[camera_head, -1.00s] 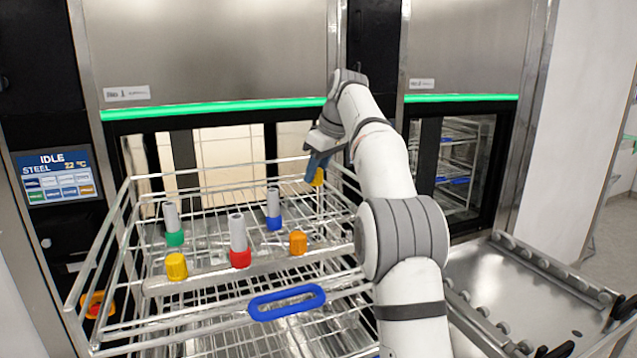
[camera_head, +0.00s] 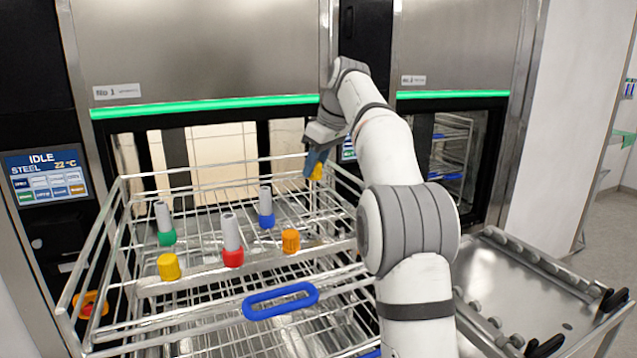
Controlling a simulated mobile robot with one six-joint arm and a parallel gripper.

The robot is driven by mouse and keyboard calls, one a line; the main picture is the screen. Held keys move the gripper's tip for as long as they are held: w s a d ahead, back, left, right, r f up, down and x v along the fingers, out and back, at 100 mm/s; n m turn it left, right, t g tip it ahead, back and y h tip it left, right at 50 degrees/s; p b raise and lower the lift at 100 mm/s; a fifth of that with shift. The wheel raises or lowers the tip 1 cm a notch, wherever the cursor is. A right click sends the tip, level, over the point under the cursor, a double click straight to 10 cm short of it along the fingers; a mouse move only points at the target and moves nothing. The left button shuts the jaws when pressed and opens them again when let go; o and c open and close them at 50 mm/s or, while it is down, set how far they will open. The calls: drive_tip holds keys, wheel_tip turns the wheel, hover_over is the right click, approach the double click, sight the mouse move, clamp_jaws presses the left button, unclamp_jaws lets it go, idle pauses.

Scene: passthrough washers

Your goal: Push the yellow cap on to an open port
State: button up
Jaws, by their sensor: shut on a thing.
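My gripper (camera_head: 316,166) is over the back right part of the wire rack, with its blue fingers pointing down. It is shut on a yellow cap (camera_head: 317,173), which shows just below the fingertips and is partly hidden by them. The rack (camera_head: 190,279) carries several coloured ports. Green (camera_head: 166,237), red (camera_head: 233,257) and blue (camera_head: 266,220) ones each have a grey tube standing in them. A yellow one (camera_head: 169,267) at the front left and an orange one (camera_head: 290,240) at the right have no tube. I cannot tell which of the ports are open.
A blue handle (camera_head: 281,301) is on the rack's front. Washer doors with green light strips (camera_head: 205,106) stand behind. A screen reading IDLE (camera_head: 45,177) is at the left. A steel trolley (camera_head: 530,292) with rollers is at the right.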

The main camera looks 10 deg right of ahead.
drive_tip(key=s+d+r+p, duration=0.1)
drive_tip(key=s+d, duration=0.2)
drive_tip(key=s, duration=1)
wheel_tip(320, 180, down, 6)
drive_tip(key=b, duration=0.6)
drive_tip(key=shift+s+a, duration=0.1)
drive_tip(key=shift+f+b, duration=1.1)
drive_tip(key=shift+f, duration=0.6)
idle(0.9)
drive_tip(key=o, duration=1)
drive_tip(key=shift+o, duration=0.2)
